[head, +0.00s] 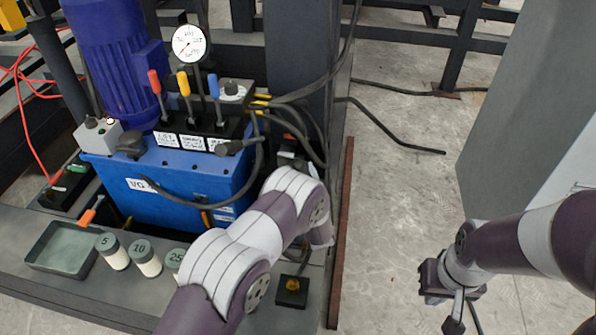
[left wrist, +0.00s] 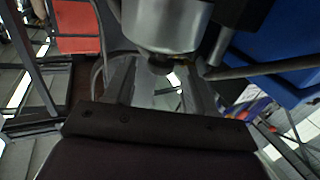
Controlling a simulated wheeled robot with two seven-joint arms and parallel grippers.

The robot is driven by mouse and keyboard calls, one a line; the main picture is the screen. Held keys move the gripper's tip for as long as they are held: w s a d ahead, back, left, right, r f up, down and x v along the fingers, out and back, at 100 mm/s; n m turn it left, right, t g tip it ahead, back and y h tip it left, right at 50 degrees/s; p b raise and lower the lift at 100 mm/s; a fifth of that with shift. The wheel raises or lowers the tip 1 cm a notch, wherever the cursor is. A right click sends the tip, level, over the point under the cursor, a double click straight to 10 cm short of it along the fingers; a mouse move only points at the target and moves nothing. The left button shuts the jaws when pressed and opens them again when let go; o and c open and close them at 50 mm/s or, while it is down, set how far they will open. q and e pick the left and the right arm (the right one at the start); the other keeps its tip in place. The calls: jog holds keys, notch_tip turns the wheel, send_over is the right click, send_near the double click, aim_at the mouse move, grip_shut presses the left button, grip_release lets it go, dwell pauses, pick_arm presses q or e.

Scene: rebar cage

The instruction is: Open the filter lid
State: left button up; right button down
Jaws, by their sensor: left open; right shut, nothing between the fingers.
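In the left wrist view a silver-grey cylinder (left wrist: 165,25) with a dark knob under it fills the top middle; it may be the filter, but I cannot tell which part is its lid. My left gripper (left wrist: 160,88) is open, its two grey fingers apart just below the knob, and I see nothing clearly held. In the head view my left arm reaches to the right side of the blue tank (head: 170,190) and its own links hide the left gripper and the cylinder. My right gripper (head: 459,310) is shut and empty, pointing down over the floor at right.
On the bench stand a gauge (head: 189,43), coloured levers (head: 184,84), a blue motor (head: 115,55), a tray (head: 62,249) and several lidded jars (head: 145,258). Black hoses (head: 300,130) run near my left arm. A grey panel (head: 530,110) stands at right; floor between is mostly clear.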

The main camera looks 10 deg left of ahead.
aim_at(299, 168)
pick_arm(q)
jog(key=x, duration=0.3)
jog(key=shift+w+b, duration=0.15)
jog(key=shift+b, duration=0.25)
grip_shut()
jog(key=shift+r, duration=0.1)
